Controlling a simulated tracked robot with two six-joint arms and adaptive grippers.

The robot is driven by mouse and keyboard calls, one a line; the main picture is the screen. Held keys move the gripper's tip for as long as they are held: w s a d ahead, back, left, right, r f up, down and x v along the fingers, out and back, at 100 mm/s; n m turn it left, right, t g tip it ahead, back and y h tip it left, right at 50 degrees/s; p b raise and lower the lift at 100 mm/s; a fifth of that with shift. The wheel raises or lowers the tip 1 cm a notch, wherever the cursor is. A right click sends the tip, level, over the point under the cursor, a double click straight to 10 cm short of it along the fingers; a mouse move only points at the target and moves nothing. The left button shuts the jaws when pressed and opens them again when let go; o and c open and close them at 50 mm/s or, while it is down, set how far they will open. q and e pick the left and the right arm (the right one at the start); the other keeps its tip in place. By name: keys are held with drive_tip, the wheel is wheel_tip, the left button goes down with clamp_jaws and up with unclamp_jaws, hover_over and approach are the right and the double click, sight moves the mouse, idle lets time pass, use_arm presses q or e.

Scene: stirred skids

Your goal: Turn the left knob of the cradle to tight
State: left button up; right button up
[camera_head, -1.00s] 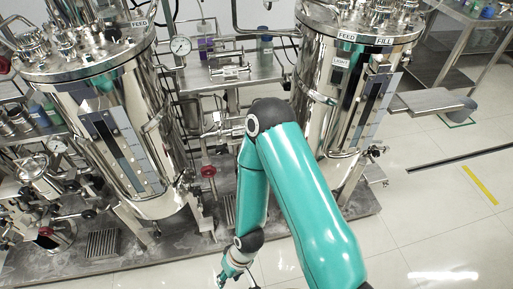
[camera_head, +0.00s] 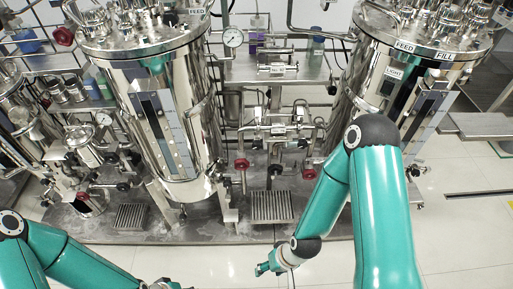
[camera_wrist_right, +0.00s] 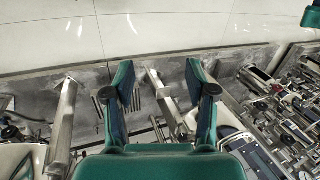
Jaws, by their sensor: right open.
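I cannot tell for sure which fitting is the cradle. A small steel fixture with a label plate (camera_head: 277,69) sits on the rack shelf between the two tanks. A second steel fitting (camera_head: 278,131) is lower in the same gap. My right gripper (camera_head: 268,268) is low in front of the skid, well below both. In the right wrist view its two teal fingers (camera_wrist_right: 160,88) are spread with nothing between them. My left gripper (camera_head: 165,285) barely shows at the bottom edge; its jaws cannot be made out. Knob positions are too small to read.
Steel tanks stand on the left (camera_head: 203,110) and right (camera_head: 365,75). A pressure gauge (camera_head: 233,38) and a red handwheel (camera_head: 241,164) are in the piping between them. The grey skid base (camera_head: 150,225) lies below. White floor (camera_head: 460,220) is clear at right.

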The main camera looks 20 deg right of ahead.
drive_tip(key=w+f+t+h+b, duration=0.2)
drive_tip(key=w+t+b, duration=0.3)
drive_tip(key=w, duration=0.4)
drive_tip(key=m+t+h+b, duration=0.1)
drive_tip(key=t+h+b, duration=0.6)
drive_tip(key=t+b, duration=0.55)
approach(257, 147)
drive_tip(key=shift+g, duration=0.45)
drive_tip(key=x, duration=0.6)
drive_tip(key=r+x, duration=0.1)
drive_tip(key=x, duration=0.2)
drive_tip(key=shift+w+p, duration=0.35)
drive_tip(key=shift+w, duration=0.1)
drive_tip(key=shift+c, duration=0.3)
drive_tip(key=c, duration=1.1)
drive_tip(key=shift+o, duration=0.2)
drive_tip(key=shift+a, duration=0.1)
